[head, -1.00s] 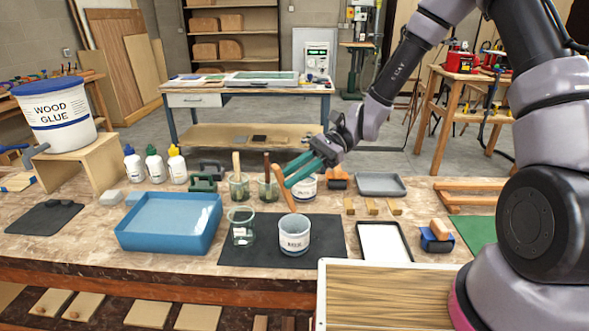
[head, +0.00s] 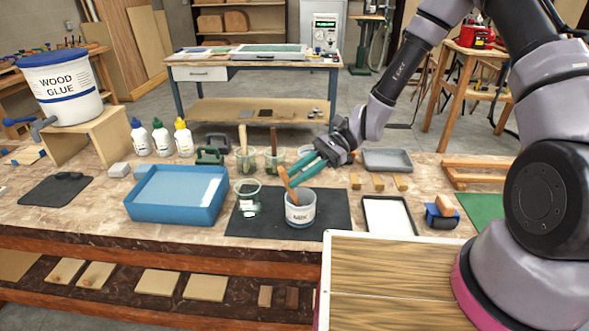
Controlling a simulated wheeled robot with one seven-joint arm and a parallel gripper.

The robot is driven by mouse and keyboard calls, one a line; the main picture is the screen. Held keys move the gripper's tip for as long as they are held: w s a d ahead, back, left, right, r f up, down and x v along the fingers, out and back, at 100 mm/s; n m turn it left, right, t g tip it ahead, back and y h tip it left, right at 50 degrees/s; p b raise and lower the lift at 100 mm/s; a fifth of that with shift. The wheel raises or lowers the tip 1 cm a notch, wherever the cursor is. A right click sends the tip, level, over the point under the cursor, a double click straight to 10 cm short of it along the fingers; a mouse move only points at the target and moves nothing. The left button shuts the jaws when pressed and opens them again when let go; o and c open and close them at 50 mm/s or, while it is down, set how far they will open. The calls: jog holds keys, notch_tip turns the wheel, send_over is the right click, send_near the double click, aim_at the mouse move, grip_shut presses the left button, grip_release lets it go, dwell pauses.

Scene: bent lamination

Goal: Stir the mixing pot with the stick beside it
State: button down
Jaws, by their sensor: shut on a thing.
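My gripper (head: 291,178) has green fingers and comes in from the upper right above the pot. It is shut on the upper part of the stick.
A glass beaker (head: 247,196) stands close left of the pot on the dark mat (head: 262,227). A blue tray (head: 176,207) lies further left. Jars with sticks (head: 245,162) stand behind. A white-topped tray (head: 388,217) lies to the right.

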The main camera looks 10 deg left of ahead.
send_over(300, 208)
jog(key=w, duration=0.2)
jog(key=shift+f, duration=2.3)
